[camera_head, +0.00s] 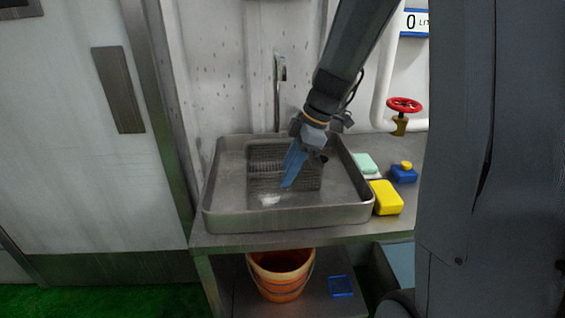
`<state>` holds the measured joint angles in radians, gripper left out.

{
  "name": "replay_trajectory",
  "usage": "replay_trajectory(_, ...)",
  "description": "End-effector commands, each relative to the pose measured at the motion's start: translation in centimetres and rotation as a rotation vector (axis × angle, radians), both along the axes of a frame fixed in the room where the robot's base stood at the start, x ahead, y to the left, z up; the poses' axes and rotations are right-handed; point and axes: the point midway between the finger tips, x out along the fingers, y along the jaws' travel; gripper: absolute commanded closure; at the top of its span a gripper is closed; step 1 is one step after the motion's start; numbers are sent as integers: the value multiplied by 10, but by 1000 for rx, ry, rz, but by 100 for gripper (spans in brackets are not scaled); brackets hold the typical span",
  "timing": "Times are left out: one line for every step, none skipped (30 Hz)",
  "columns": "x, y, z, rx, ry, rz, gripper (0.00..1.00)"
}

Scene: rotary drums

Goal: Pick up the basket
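A grey wire basket (262,180) sits inside the metal sink tray (290,218), toward its back middle. My gripper (289,182) has blue fingers and points down over the right part of the basket. It covers some of the basket's mesh. From this angle I cannot tell whether the fingers touch the basket or how far apart they are.
A yellow sponge (386,198), a pale green block (364,163) and a blue item (403,174) with a yellow top lie right of the tray. A faucet (279,90) rises behind it. An orange bucket (281,275) stands on the lower shelf. A red valve wheel (404,104) is at back right.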

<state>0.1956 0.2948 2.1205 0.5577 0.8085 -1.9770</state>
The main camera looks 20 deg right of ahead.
Motion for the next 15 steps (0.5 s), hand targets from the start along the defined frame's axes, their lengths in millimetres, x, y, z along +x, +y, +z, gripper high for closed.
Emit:
replay_trajectory(-1,3,-6,1,3,2,75)
replay_trajectory(-1,4,-8,1,3,3,75)
replay_trajectory(0,5,-11,-1,2,3,75)
replay_trajectory(0,6,-12,-1,1,3,75)
replay_trajectory(0,7,-13,-1,1,3,75)
replay_trajectory(1,7,-14,-1,0,2,75)
replay_trajectory(1,7,-14,-1,0,3,75)
replay_trajectory(1,7,-14,-1,0,3,75)
replay_trajectory(1,7,-14,-1,0,3,75)
replay_trajectory(1,7,-14,-1,0,3,75)
replay_trajectory(1,7,-14,-1,0,3,75)
replay_trajectory(1,7,-14,-1,0,4,78)
replay_trajectory(1,7,-14,-1,0,4,83)
replay_trajectory(1,7,-14,-1,0,4,88)
replay_trajectory(1,7,-14,-1,0,4,95)
